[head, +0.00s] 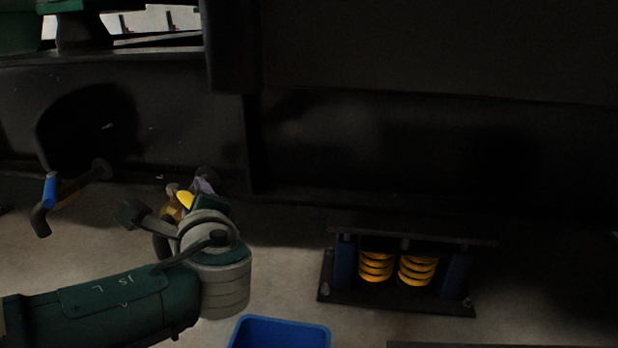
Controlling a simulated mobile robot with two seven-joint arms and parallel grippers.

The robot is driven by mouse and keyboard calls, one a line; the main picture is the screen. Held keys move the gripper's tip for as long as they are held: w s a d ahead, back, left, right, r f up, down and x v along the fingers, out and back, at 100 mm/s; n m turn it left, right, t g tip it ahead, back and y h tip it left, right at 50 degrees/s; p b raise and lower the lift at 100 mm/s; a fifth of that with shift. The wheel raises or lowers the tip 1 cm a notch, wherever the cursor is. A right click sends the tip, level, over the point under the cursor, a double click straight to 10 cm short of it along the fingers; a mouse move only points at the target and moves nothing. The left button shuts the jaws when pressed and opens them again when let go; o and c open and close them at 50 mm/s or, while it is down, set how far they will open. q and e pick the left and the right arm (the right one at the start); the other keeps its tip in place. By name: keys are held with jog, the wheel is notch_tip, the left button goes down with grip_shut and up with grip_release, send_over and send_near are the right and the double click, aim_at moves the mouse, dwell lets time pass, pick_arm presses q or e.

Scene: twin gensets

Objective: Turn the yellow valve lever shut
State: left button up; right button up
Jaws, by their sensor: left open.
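A small yellow part (185,201), which looks like the yellow valve lever, shows just beyond my left wrist, beside a brass-coloured fitting (172,211). My left arm comes in from the lower left, and its wrist covers much of the space around them. My left gripper (198,192) is open at the far side of the wrist, close to the yellow part. Its fingertips are mostly hidden and dark, so I cannot tell whether they touch the lever or stand around it. My right gripper is not in view.
A pipe valve with a blue handle (50,190) sticks out at the left. A mount with yellow springs (375,267) stands on the floor to the right. A blue bin (280,321) is at the bottom edge. A dark steel frame (400,150) runs across behind.

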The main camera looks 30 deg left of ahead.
pick_arm(q)
jog(key=shift+d, duration=0.1)
grip_shut()
dwell(1.2)
